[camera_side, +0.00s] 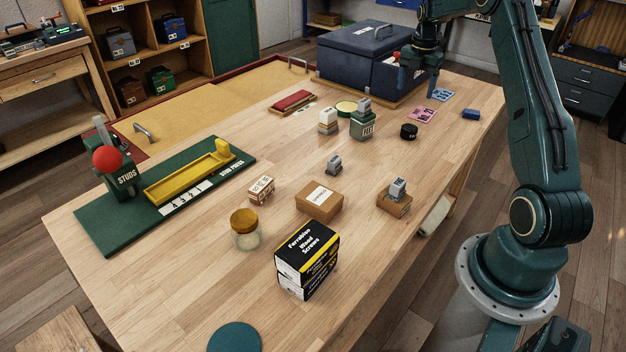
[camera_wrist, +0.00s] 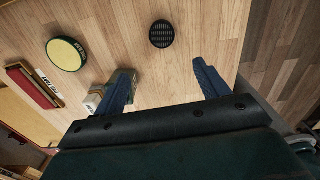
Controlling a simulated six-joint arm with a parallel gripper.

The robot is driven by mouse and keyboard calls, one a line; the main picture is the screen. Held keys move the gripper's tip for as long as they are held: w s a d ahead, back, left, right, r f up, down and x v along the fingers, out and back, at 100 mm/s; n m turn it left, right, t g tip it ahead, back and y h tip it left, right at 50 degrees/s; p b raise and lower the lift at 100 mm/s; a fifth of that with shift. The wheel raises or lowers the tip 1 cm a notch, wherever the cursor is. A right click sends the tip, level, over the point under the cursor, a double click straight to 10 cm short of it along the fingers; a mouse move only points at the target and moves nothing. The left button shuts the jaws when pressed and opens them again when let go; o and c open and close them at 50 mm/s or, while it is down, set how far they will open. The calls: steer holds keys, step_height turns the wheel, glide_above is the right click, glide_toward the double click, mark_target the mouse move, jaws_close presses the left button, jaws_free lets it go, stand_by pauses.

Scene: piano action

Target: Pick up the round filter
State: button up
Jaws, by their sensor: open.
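The round filter (camera_side: 408,131) is a small black disc on the wooden table, right of the green felt box. In the wrist view the round filter (camera_wrist: 161,34) shows a gridded top and lies ahead of the fingertips, roughly centred between them and near the table edge. My gripper (camera_side: 418,84) is above the far right part of the table, higher than the filter and behind it in the side view. In the wrist view my gripper (camera_wrist: 164,68) has two blue fingers spread wide with nothing between them. The filter is apart from both fingers and fully visible.
Pink cards (camera_side: 422,115) lie behind the filter. A large blue case (camera_side: 352,58) is at the back. Table right of the filter is clear.

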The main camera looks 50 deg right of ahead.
steer(key=shift+s+d+f+n, duration=0.3)
steer(key=shift+d+f, duration=0.4)
steer(key=shift+f, duration=0.05)
steer(key=shift+f, duration=0.1)
glide_above(410, 128)
steer(key=shift+d+f, duration=0.15)
steer(key=shift+f, duration=4.05)
steer(key=shift+w+f, duration=0.1)
steer(key=shift+f, duration=2.5)
steer(key=c, duration=1)
steer(key=shift+r, duration=0.2)
steer(key=shift+c, duration=0.2)
